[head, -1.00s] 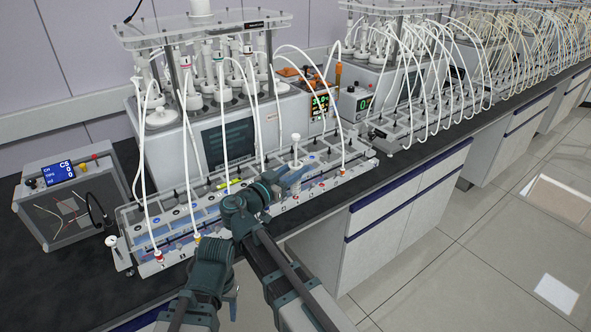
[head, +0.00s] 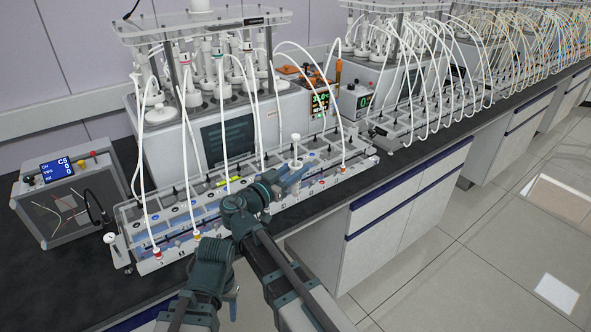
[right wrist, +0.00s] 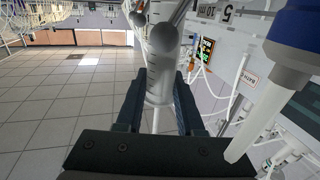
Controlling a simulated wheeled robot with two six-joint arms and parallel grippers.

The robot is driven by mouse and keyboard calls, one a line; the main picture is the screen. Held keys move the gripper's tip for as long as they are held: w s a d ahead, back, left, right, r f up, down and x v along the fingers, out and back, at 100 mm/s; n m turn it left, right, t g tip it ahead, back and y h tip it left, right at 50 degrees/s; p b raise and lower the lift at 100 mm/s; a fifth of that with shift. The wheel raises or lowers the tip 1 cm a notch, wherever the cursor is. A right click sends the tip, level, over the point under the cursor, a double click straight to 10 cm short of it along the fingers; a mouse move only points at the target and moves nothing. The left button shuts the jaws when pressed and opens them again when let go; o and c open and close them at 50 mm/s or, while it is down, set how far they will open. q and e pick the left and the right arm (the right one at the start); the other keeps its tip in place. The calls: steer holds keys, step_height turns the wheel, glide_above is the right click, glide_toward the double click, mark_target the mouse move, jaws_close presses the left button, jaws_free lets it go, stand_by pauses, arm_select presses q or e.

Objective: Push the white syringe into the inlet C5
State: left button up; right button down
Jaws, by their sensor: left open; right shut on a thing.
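The white syringe (head: 296,151) stands upright over the right part of the rack of inlets (head: 160,262), with its round white plunger top up. My right gripper (head: 287,181) is shut on it. In the right wrist view the marked syringe barrel (right wrist: 155,78) is between the two dark fingers of my right gripper (right wrist: 160,95). My left gripper (head: 216,248) is low in the head view, left of my right one; it looks empty, but its fingers are hard to make out. I cannot read a C5 label on the rack, and the syringe's tip is hidden.
White tubes (head: 257,110) arch from the reactor (head: 200,140) to the rack. A meter box (head: 68,205) reading C5 stands at left. In the right wrist view a blue-capped part with a white tube (right wrist: 265,115) is close at right. The floor at right is clear.

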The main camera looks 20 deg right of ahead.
arm_select(q)
steer(key=shift+f, duration=0.1)
arm_select(e)
steer(key=shift+f, duration=0.1)
steer(key=shift+c, duration=2.2)
jaws_free()
steer(key=shift+s, duration=0.1)
